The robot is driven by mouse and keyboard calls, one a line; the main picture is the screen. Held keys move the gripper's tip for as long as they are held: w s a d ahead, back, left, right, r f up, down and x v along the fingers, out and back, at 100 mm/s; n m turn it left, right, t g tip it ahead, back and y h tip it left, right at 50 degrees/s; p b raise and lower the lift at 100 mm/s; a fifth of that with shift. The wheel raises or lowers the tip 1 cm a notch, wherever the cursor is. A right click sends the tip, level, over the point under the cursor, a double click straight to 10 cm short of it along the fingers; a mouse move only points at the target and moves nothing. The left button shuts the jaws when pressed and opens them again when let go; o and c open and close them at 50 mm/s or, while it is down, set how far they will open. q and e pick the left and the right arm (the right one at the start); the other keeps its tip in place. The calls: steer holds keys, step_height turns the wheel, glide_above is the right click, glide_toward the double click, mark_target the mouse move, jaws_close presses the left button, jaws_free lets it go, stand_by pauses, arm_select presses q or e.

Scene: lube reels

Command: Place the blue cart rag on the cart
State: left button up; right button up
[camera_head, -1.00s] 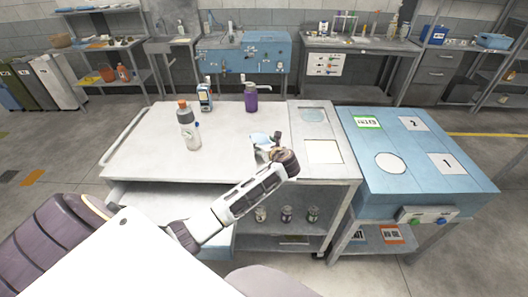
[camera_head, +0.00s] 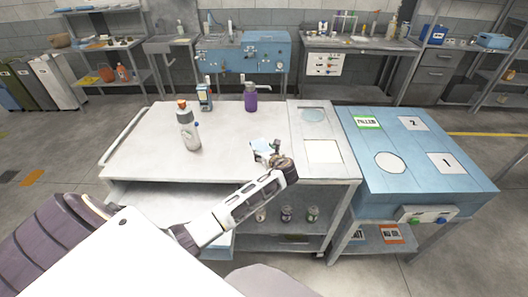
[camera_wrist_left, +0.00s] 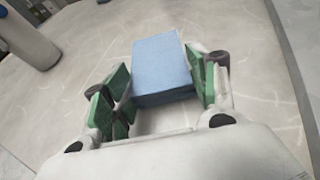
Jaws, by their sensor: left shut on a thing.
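The blue rag (camera_head: 262,144) shows as a small light blue folded block over the cart top, partly hidden by my gripper in the head view. In the left wrist view the rag (camera_wrist_left: 162,66) sits between the green finger pads of my left gripper (camera_wrist_left: 160,92), which is shut on it. The left gripper (camera_head: 270,150) is low over the cart (camera_head: 215,160), right of the top's middle. Whether the rag touches the cart top is hard to tell. My right gripper is not in view.
Recessed panels (camera_head: 322,151) lie to the right, beside a blue table (camera_head: 425,140). The top between is clear.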

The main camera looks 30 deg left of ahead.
arm_select(q)
steer(key=o, duration=1)
steer(key=shift+r, duration=0.1)
steer(key=shift+v, duration=6)
